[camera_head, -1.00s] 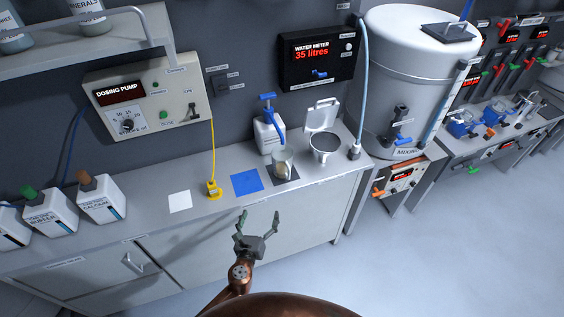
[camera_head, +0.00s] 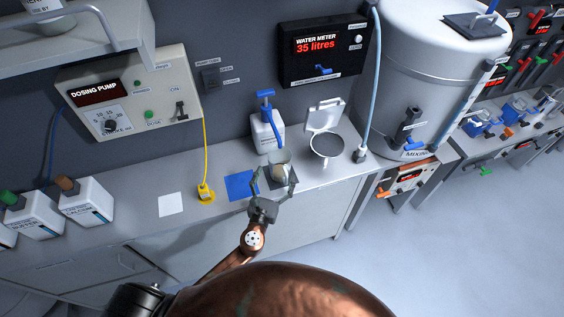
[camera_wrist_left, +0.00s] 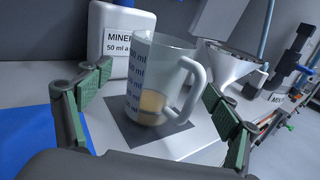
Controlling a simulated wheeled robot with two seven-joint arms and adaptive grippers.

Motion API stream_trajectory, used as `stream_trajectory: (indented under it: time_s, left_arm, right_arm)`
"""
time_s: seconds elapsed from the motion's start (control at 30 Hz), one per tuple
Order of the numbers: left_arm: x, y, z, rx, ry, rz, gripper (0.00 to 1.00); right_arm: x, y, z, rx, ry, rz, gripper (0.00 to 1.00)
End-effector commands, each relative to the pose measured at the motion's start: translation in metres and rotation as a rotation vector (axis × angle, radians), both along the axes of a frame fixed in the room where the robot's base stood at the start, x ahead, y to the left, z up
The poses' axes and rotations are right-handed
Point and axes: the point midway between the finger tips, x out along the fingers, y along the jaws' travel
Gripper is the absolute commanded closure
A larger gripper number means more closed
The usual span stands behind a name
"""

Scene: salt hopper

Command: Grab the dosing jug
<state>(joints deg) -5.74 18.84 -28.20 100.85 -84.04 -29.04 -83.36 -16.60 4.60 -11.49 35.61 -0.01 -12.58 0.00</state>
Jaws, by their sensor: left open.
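The dosing jug (camera_head: 281,162) is a clear measuring jug with a little tan liquid at the bottom. It stands upright on a dark square mat (camera_head: 284,184) on the counter, in front of the white minerals bottle with a blue pump. In the left wrist view the jug (camera_wrist_left: 156,82) shows ml marks and a handle on its right side. My left gripper (camera_head: 274,181) is open, its two fingers on either side of the view of the jug, with a gap to the jug on the left. The right gripper is not in view.
The minerals bottle (camera_head: 266,134) stands close behind the jug. An open-lidded steel hopper (camera_head: 327,146) is just right of it. A blue mat (camera_head: 241,186), yellow probe (camera_head: 206,194) and white mat (camera_head: 170,204) lie to the left. The mixing tank (camera_head: 420,70) is further right.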

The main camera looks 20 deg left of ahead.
Motion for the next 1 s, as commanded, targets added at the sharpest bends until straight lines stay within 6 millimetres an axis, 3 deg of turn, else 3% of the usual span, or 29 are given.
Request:
stream_trajectory:
  time_s: [0.1,0.2,0.4,0.6,0.7,1.0]
  left_arm:
    - [0.012,0.002,0.001,0.0,0.0,0.004,0.17]
    - [0.028,0.002,0.002,0.0,-0.001,0.005,0.17]
    - [0.052,0.001,0.001,-0.001,0.0,0.003,0.17]
    - [0.056,0.0,0.0,-0.001,0.001,0.001,0.17]
    - [0.056,0.0,0.0,-0.001,0.001,0.0,0.17]
    - [0.056,0.0,0.0,-0.001,0.001,0.0,0.38]
  right_arm:
    - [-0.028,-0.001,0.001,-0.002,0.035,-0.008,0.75]
    - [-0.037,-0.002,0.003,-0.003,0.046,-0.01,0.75]
    - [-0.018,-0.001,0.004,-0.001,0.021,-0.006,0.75]
    - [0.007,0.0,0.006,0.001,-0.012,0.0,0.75]
    - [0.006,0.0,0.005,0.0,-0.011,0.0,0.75]
    - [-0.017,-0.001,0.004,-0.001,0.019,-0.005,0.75]
